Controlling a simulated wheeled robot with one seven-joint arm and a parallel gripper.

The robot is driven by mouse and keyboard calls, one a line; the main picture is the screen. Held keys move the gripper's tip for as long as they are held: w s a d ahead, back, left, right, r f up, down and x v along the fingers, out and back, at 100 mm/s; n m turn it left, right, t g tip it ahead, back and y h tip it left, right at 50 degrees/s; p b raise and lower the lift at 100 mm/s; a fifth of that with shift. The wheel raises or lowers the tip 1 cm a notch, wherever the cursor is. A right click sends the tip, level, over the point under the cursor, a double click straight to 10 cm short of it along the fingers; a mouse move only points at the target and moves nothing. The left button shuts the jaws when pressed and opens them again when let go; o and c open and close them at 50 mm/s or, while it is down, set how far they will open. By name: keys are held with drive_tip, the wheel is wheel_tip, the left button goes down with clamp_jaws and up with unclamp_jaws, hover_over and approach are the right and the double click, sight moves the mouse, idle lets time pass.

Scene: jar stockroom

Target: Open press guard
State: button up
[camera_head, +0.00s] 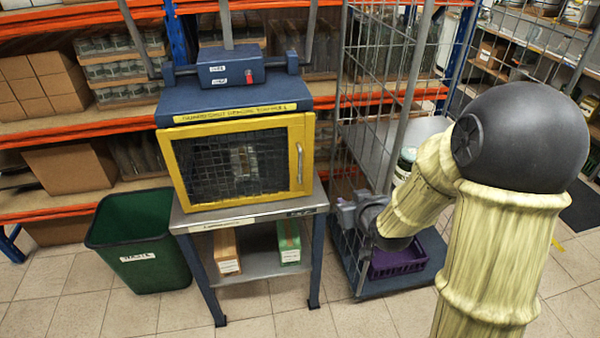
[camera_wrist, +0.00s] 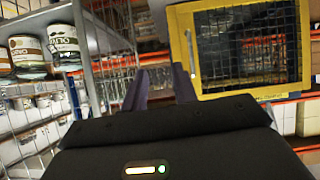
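The press guard (camera_head: 183,172) is a yellow frame with dark wire mesh, and it looks shut across the front of the blue press (camera_head: 225,92). Its pale upright handle (camera_head: 299,162) is on the right side of the frame. In the wrist view the guard (camera_wrist: 253,93) fills the upper right, with the handle (camera_wrist: 190,52) on its left edge. My gripper (camera_head: 352,214) is right of the press stand, apart from the handle. In the wrist view its two fingers (camera_wrist: 159,84) are spread with an empty gap. Something stands behind the mesh, not clear.
A wire cage trolley (camera_head: 398,100) stands right of the press, close to my arm, with a purple crate (camera_head: 400,262) low down. A green bin (camera_head: 140,240) stands left of the press stand (camera_head: 262,212). Orange shelves line the back. Floor in front is clear.

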sight(301, 160)
drive_tip(key=w+a+f+n+t+y+b, duration=0.1)
drive_tip(key=w+a+f+t+y+b, duration=0.1)
drive_tip(key=w+a+t+y+b, duration=0.2)
drive_tip(key=shift+a+t+y+b, duration=0.3)
drive_tip(key=shift+a+y+b, duration=0.2)
drive_tip(key=shift+a+b, duration=0.35)
drive_tip(key=shift+a+f, duration=0.1)
drive_tip(key=p+x, duration=0.3)
drive_tip(key=x, duration=1.4)
drive_tip(key=shift+w+a, duration=0.1)
clamp_jaws()
